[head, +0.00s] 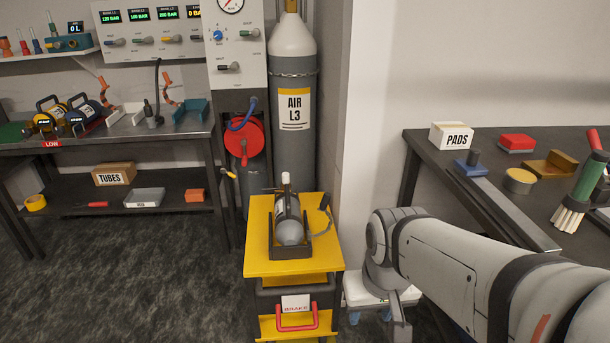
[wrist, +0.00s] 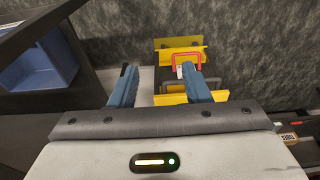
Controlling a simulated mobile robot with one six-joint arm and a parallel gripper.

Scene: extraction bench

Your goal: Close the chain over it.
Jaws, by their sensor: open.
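A small grey cylinder (head: 289,230) lies in a dark cradle (head: 292,253) on top of a yellow cart (head: 262,262). A thin grey chain-like strand (head: 322,228) hangs in a loop at the cradle's right side, near a dark upright piece (head: 325,201). I cannot tell how its ends are fastened. A tall gas cylinder marked AIR L3 (head: 293,150) stands behind, with a chain (head: 293,74) across its upper body. My gripper (head: 370,317) is open and empty, low at the cart's right side. Its blue fingers also show in the wrist view (wrist: 158,85).
The cart's red handle (head: 297,318) and BRAKE tag (head: 295,303) face the front. A dark bench (head: 425,165) with a PADS box (head: 451,136) stands at right. A left bench (head: 170,138) holds tools. Carpet between the left bench and cart is clear.

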